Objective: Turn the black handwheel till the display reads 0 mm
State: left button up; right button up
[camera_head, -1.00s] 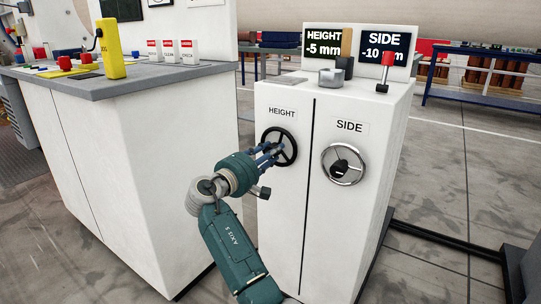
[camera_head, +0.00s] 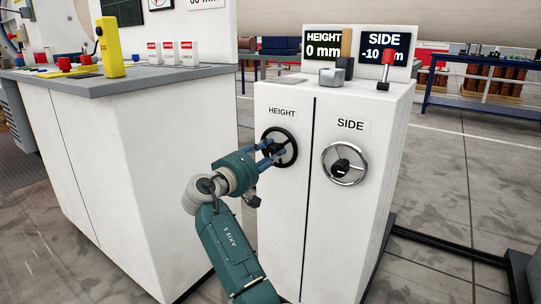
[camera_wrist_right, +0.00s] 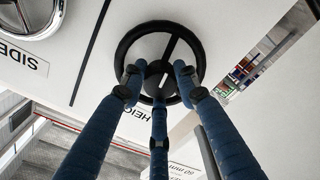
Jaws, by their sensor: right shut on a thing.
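The black handwheel (camera_head: 279,148) is on the front of the white cabinet, under the label HEIGHT. My right gripper (camera_head: 272,151) is at it, its blue fingers shut on the wheel. In the right wrist view the fingers (camera_wrist_right: 158,85) close around the hub of the black handwheel (camera_wrist_right: 192,50), its rim and spokes showing beyond them. The HEIGHT display (camera_head: 322,46) on top of the cabinet reads 0 mm. My left gripper is not in view.
A chrome handwheel (camera_head: 344,164) under the label SIDE is to the right; the SIDE display (camera_head: 384,51) reads -10 mm. A red-knobbed lever (camera_head: 387,61) stands on the cabinet top. A white counter (camera_head: 125,165) with a grey top is on the left.

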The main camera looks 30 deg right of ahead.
jog(key=shift+s+f, duration=0.1)
jog(key=shift+f, duration=0.2)
jog(key=o, duration=1.2)
jog(key=shift+r, duration=0.1)
jog(key=shift+c, duration=0.2)
jog(key=shift+r, duration=0.1)
jog(key=v, duration=1.2)
